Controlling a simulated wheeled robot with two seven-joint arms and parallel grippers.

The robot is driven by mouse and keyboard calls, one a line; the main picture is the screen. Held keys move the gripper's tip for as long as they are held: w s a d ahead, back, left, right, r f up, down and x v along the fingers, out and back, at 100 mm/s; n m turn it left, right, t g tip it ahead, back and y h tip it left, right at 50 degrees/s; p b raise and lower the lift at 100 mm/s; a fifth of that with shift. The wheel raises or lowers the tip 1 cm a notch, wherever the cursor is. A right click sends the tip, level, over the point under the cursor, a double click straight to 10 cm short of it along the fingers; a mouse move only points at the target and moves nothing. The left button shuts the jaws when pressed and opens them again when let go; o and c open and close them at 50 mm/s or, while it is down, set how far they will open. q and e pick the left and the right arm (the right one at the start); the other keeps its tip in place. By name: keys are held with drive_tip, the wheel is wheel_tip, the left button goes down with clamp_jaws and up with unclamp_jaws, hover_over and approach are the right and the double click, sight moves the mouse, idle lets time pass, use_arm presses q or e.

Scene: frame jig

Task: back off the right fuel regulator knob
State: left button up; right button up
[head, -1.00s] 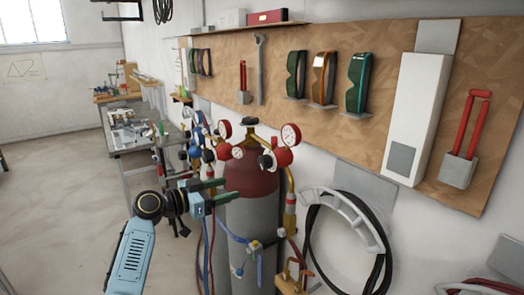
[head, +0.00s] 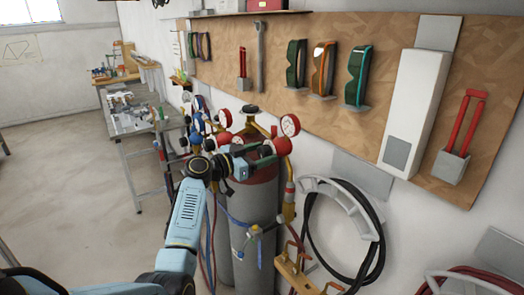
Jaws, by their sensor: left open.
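The fuel regulator is a red body (head: 283,146) on top of the grey cylinder with a dark red shoulder (head: 262,172). One white-faced red gauge (head: 290,124) stands at its right and another (head: 223,118) at its left. My left arm comes in from the lower left. My left gripper (head: 270,154) has its green fingers open at the front of the red regulator body. The regulator's black knob is mostly hidden by the fingers; I cannot tell whether they touch it. My right gripper is not in view.
Blue regulators (head: 198,122) stand just left of the red one. A hose hanger with black hose (head: 345,190) is on the wall at right. Goggles (head: 322,68) and tools hang on the wooden board (head: 280,40) behind. A metal workbench (head: 140,124) stands at left.

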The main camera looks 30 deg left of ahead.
use_arm(q)
drive_tip(key=shift+w+d, duration=0.1)
drive_tip(key=shift+w, duration=0.1)
drive_tip(key=c, duration=1)
